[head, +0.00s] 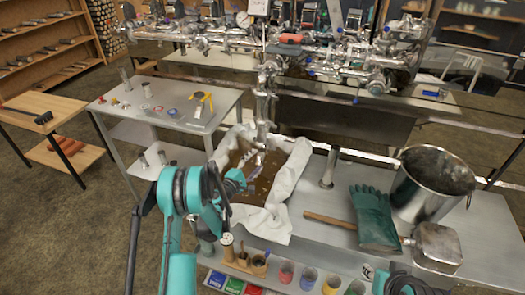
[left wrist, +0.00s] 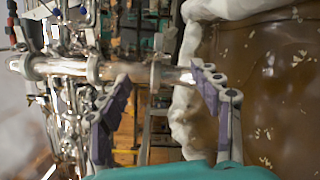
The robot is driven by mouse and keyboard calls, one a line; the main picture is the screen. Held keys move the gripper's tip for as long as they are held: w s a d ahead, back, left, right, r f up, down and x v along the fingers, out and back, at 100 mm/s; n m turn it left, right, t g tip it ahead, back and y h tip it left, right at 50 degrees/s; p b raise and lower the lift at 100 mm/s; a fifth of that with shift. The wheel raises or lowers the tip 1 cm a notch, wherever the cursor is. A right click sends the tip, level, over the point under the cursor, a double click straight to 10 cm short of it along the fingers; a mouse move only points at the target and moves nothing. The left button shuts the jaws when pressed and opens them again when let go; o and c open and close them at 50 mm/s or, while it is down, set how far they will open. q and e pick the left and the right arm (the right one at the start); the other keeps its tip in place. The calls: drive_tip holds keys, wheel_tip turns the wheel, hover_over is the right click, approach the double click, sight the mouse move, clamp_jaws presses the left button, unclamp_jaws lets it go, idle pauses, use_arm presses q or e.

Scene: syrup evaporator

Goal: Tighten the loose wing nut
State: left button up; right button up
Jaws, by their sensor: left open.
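My left gripper (head: 236,178) is open and empty, low over the cloth-lined tray, beside the vertical steel pipe (head: 263,105). In the left wrist view its two purple-padded fingers (left wrist: 164,80) stand wide apart. The steel pipe (left wrist: 58,67) runs sideways there, with clamp-like collars, and crosses behind the gap between the fingertips. I cannot pick out the wing nut itself for certain among the fittings.
The white-lined tray (head: 296,160) holds brown liquid with pale flecks. A green glove (head: 373,215), a steel pot (head: 432,185) and a wooden-handled dipper (head: 437,246) are at right. Small cups (head: 308,278) line the front. A metal side table (head: 160,105) stands at left.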

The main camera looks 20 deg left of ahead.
sight(267, 149)
use_arm(q)
drive_tip(key=b+x, duration=0.2)
drive_tip(key=x, duration=0.5)
drive_tip(key=shift+w+n, duration=0.3)
drive_tip(key=shift+w, duration=0.05)
drive_tip(key=shift+r, duration=0.15)
drive_tip(key=c, duration=1.2)
